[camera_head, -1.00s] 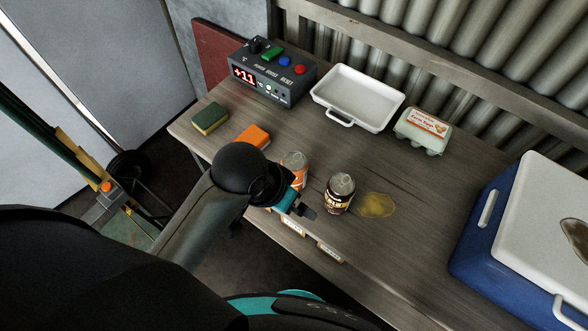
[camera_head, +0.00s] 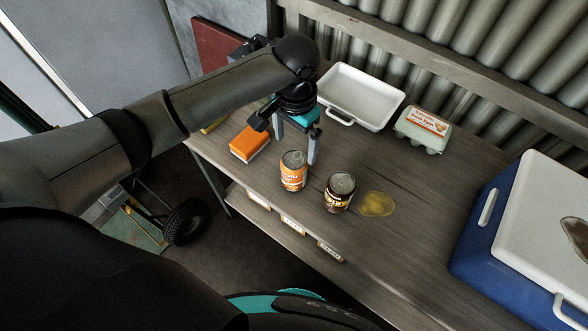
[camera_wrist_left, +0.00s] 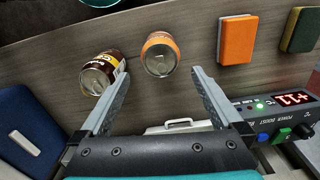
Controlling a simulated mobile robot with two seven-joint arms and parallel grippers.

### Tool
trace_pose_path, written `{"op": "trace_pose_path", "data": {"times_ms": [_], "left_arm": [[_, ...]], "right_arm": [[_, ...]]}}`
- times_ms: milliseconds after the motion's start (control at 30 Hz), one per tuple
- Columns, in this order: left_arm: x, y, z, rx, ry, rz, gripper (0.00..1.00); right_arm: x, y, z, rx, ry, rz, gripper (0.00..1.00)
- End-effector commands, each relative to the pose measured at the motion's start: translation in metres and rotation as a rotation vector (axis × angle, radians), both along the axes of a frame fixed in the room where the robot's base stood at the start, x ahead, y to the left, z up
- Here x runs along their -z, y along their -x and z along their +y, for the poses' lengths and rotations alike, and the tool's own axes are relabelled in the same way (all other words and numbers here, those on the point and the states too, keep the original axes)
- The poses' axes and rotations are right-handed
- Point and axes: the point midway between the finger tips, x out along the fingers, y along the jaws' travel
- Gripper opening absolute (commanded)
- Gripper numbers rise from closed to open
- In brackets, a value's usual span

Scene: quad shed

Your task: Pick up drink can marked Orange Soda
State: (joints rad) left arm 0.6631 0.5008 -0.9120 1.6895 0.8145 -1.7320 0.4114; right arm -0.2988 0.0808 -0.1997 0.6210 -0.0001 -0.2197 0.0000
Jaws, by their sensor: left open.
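The orange soda can (camera_head: 293,172) stands upright on the wooden table, with an orange body and silver top. It also shows in the left wrist view (camera_wrist_left: 159,54), ahead of and between the open fingers. A dark brown can (camera_head: 339,192) stands to its right and also shows in the left wrist view (camera_wrist_left: 103,72). My left gripper (camera_head: 296,150) is open and empty, its fingers pointing down just behind the orange can in the head view. I cannot tell whether a finger touches the can. My right gripper is not in view.
A yellow spill (camera_head: 376,204) lies right of the brown can. An orange box-like block (camera_head: 249,144) lies left of the orange can. Behind are a white tray (camera_head: 357,94) and an egg carton (camera_head: 423,129). A blue cooler (camera_head: 490,240) stands at right. The front-right tabletop is clear.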

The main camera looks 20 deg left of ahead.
Motion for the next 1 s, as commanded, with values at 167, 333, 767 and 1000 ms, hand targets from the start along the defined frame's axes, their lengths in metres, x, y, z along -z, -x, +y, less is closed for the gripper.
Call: {"op": "trace_pose_path", "data": {"times_ms": [167,333,767,1000], "left_arm": [[0.040,0.002,0.000,0.000,-0.001,0.005,1.00],[0.074,0.002,0.000,0.002,0.000,0.003,1.00],[0.117,0.003,0.002,0.003,-0.001,0.002,1.00],[0.144,0.003,0.003,0.003,0.000,0.000,1.00]], "right_arm": [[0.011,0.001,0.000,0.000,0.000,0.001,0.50],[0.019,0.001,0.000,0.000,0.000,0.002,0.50],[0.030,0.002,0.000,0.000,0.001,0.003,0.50],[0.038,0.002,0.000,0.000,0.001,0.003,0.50]]}}
